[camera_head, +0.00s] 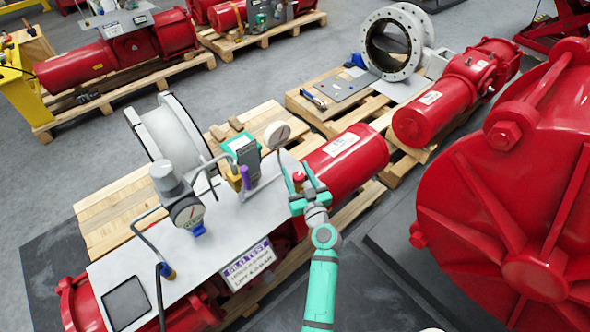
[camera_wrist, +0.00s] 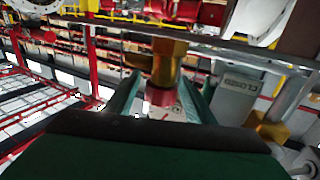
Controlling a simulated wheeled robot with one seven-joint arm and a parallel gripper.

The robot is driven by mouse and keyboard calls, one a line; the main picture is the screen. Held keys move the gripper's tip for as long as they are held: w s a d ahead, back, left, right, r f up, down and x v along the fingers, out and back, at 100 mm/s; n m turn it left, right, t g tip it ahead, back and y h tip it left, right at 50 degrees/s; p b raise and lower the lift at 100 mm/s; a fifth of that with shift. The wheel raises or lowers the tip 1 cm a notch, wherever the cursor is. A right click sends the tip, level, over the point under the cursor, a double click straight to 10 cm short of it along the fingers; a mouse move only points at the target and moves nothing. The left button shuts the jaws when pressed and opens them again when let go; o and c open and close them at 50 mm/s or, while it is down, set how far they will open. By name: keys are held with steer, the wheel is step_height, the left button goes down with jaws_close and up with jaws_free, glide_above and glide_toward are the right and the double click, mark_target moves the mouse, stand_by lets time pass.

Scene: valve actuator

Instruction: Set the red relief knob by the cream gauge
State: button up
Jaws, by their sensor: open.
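The red relief knob (camera_head: 299,177) shows as a small red cap at the tip of my gripper (camera_head: 306,188) in the head view. In the wrist view the red knob (camera_wrist: 160,97) sits below a brass fitting (camera_wrist: 167,62). It lies between my two green fingers, which are open on either side of it. Whether either finger touches it I cannot tell. The cream gauge (camera_head: 278,135) stands on a thin pipe just up and left of my gripper. The knob's lower part is hidden by my gripper.
A second gauge (camera_head: 187,212) stands on the pale panel (camera_head: 225,222) to the left, with bent pipes around it. A green-framed box (camera_head: 243,152) and a purple-capped fitting (camera_head: 245,177) stand near the cream gauge. A red cylinder (camera_head: 345,165) lies just behind my gripper.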

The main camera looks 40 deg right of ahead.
mark_target(300, 182)
steer(key=v, duration=0.8)
steer(key=shift+s+a, duration=0.15)
steer(key=shift+s, duration=0.55)
steer(key=shift+w, duration=0.1)
